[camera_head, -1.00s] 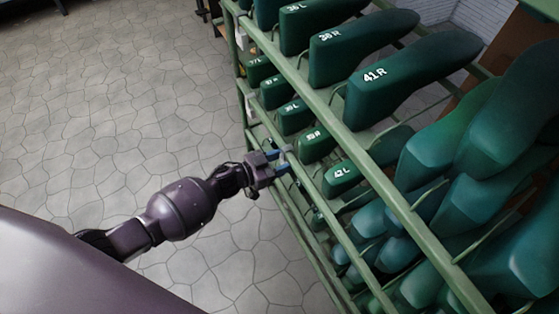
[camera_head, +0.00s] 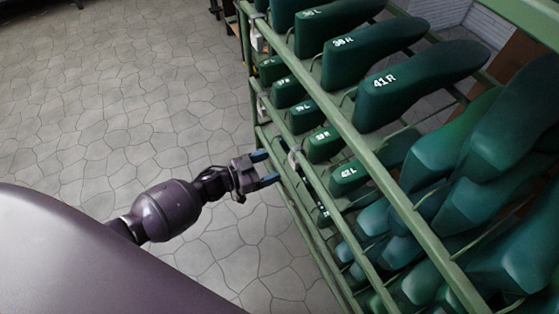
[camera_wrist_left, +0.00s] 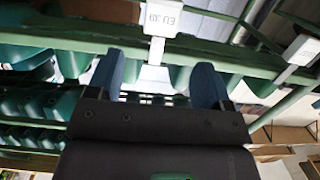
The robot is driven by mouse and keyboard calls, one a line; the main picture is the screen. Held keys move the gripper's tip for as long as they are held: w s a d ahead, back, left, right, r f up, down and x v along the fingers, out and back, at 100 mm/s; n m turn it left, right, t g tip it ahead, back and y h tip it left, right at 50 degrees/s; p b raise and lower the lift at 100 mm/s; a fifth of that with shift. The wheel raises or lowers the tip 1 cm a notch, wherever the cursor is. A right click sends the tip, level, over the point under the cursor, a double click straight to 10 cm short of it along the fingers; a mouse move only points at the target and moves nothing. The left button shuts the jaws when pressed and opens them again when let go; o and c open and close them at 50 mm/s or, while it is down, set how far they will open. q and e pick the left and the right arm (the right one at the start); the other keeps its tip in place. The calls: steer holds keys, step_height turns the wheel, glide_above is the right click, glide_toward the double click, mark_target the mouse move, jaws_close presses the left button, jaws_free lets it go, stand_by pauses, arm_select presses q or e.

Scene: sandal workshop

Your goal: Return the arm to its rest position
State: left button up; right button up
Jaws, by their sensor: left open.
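My left gripper (camera_head: 265,168) is open and empty, with two blue fingertips spread apart. It is in front of the near side of the green rack (camera_head: 318,178). In the left wrist view its two blue fingers (camera_wrist_left: 158,80) frame a gap with nothing held between them. A white tag (camera_wrist_left: 163,17) reading "EU 39" hangs on the rack rail beyond the fingers. My right gripper is not in view.
The rack holds several green shoe lasts, among them one marked 41R (camera_head: 384,80) and one marked 42L (camera_head: 348,173). Bare stone-patterned floor (camera_head: 120,100) lies to the left of the rack and is clear.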

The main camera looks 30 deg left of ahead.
arm_select(q)
steer(key=shift+v, duration=2)
steer(key=s+r+n+g+y, duration=0.1)
steer(key=s+r+y, duration=0.3)
steer(key=s, duration=1)
steer(key=s+r+n+g+y, duration=0.2)
steer(key=s+r+y, duration=0.3)
steer(key=s, duration=0.9)
steer(key=shift+a+r+n, duration=0.2)
steer(key=shift+r+n, duration=0.6)
steer(key=shift+r, duration=0.1)
